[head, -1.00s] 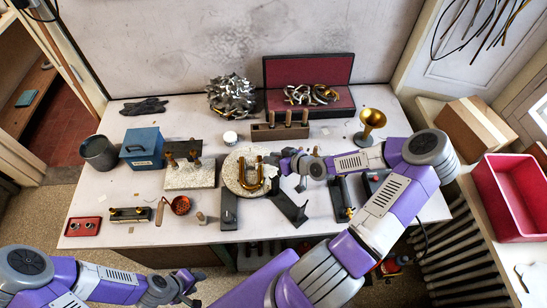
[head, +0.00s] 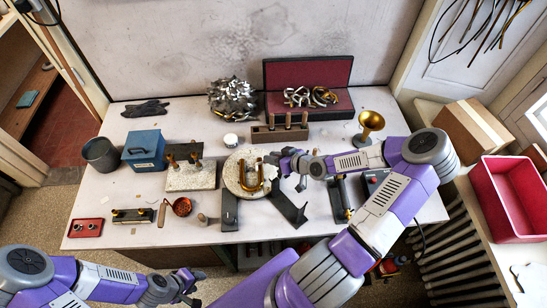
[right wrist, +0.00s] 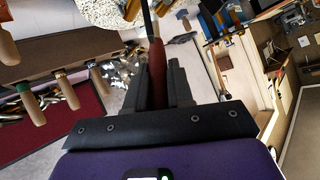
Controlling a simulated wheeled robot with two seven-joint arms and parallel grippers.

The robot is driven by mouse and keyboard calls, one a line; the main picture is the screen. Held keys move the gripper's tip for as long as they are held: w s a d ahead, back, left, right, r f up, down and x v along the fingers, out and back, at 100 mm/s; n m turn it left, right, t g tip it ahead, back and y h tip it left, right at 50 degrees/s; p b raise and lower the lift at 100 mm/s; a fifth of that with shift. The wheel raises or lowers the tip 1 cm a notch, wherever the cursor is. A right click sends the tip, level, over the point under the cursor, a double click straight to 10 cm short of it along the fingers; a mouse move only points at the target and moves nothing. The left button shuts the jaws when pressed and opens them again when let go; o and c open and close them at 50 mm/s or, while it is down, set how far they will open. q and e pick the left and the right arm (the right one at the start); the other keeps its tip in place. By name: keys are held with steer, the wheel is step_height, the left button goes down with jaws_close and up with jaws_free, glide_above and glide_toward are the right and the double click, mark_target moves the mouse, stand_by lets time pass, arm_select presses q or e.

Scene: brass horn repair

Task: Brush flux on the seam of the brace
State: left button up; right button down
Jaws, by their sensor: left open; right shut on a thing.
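A brass U-shaped tube (head: 243,188) lies on a round speckled pad (head: 233,166) at the middle of the bench; I take it for the brace's work, but its seam is too small to make out. My right gripper (head: 268,163) is beside the pad, at the tube's right end. In the right wrist view the gripper (right wrist: 157,88) is shut on a dark red handle (right wrist: 157,62) with a thin metal shaft, probably the brush; its tip is out of that view. My left gripper (head: 190,286) is open and empty, in front of the bench.
A small white jar (head: 231,139) stands behind the pad. A wooden block with upright handles (head: 262,136) is at the back. A dark angled bar (head: 288,208) and a brass bell (head: 370,123) are to the right. The front left holds a red tray (head: 86,227).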

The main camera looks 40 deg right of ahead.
step_height(320, 180, up, 7)
steer(key=p, duration=0.6)
steer(key=shift+r, duration=0.15)
